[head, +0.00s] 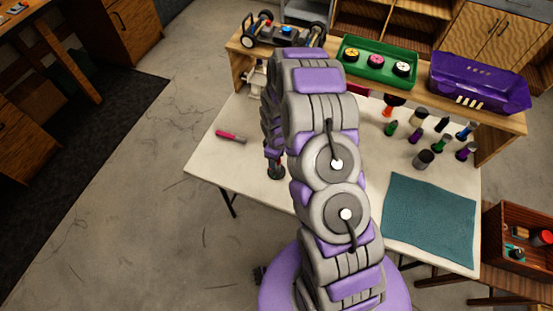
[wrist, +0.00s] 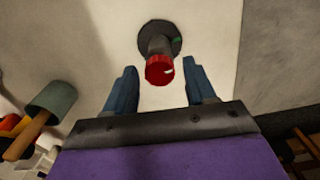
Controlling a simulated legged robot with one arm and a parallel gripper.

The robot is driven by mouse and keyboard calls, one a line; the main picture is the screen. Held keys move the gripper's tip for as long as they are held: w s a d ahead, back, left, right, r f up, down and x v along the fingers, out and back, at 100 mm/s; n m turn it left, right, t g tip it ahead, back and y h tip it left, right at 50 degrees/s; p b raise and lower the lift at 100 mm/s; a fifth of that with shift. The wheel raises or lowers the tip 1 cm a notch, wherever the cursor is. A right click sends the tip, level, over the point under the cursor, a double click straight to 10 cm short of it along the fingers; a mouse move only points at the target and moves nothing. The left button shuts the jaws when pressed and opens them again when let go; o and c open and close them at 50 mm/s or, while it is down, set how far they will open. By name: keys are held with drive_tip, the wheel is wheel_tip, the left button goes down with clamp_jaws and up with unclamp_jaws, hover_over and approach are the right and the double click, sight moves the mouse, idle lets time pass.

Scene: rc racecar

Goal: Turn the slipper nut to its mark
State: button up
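The slipper nut appears to be the red cap (wrist: 160,70) with a white mark on its face, on a grey post. The post rises from a dark round base (wrist: 172,33), which has a small green mark on its right side. My gripper (wrist: 160,73) is open, with its two blue fingers apart on either side of the red cap. I see a gap on both sides of the cap. In the head view my arm hides most of the gripper, and the dark base (head: 277,174) shows low beside it on the white table.
A pink-and-dark tool (head: 231,136) lies left on the table (head: 215,165). Several bottles stand right, near a teal mat (head: 430,220). The back shelf holds a car chassis (head: 284,32), a green tray (head: 349,70) and a purple car body (head: 480,82). A mallet (wrist: 50,103) shows at the wrist view's left.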

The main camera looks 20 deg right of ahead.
drive_tip(key=shift+r, duration=0.15)
drive_tip(key=shift+r+p, duration=0.8)
drive_tip(key=shift+r, duration=2.1)
drive_tip(key=shift+r, duration=0.25)
drive_tip(key=s+r+m+g+b, duration=0.1)
drive_tip(key=s+r+m+b, duration=0.3)
drive_tip(key=s+r, duration=1.6)
wheel_tip(320, 180, up, 3)
drive_tip(key=m, duration=0.2)
drive_tip(key=shift+d+m, duration=0.15)
drive_tip(key=shift+m, duration=0.15)
drive_tip(key=shift+o, duration=0.4)
drive_tip(key=s+r+m+b, duration=0.1)
drive_tip(key=s+r+m, duration=0.2)
drive_tip(key=s, duration=1.1)
drive_tip(key=shift+r+g+b, duration=0.2)
drive_tip(key=shift+g+b, duration=0.2)
drive_tip(key=shift+s, duration=0.1)
